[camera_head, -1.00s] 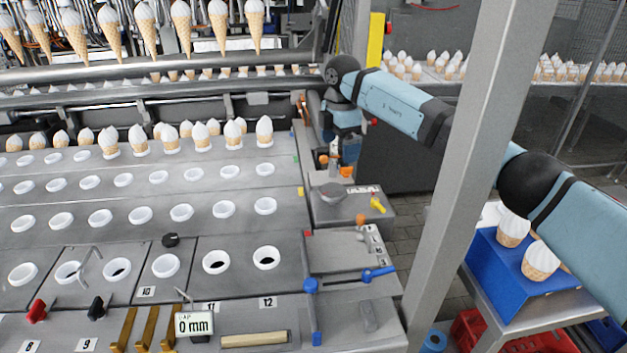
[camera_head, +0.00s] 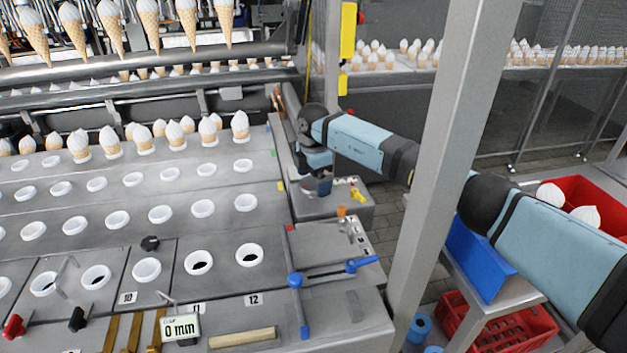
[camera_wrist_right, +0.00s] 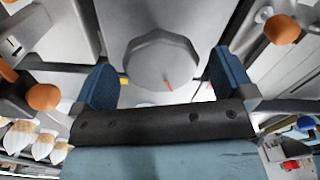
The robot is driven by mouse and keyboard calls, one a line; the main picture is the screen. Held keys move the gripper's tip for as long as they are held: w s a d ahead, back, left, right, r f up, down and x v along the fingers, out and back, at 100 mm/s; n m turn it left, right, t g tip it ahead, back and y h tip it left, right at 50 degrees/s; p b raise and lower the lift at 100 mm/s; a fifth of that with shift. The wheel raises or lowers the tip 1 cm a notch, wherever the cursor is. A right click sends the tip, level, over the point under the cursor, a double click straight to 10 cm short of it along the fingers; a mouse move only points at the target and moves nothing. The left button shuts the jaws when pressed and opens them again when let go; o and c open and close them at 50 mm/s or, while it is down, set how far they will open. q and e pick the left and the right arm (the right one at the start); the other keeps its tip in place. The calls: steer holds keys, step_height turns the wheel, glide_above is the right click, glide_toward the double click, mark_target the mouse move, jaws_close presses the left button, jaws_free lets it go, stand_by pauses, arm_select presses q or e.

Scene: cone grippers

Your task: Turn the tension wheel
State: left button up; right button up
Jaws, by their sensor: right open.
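In the right wrist view, the tension wheel (camera_wrist_right: 160,58) is a grey, many-sided knob with a red mark near its lower edge. My right gripper (camera_wrist_right: 163,80) is open, with one blue-padded finger on each side of the wheel in the picture. Gaps show between the pads and the wheel, and I cannot tell how far above it they are. In the head view, my right gripper (camera_head: 317,186) is over the small panel at the machine's right end and mostly hides the wheel. My left gripper is not in view.
Orange-tipped levers (camera_wrist_right: 282,29) flank the wheel. A blue-handled lever (camera_head: 350,268) lies nearer on the machine. A grey post (camera_head: 450,150) stands in front of my right arm. Cones stand in holders (camera_head: 160,140) left of the gripper.

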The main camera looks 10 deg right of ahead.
steer(key=shift+f, duration=0.45)
steer(key=shift+c, duration=0.5)
steer(key=c, duration=0.7)
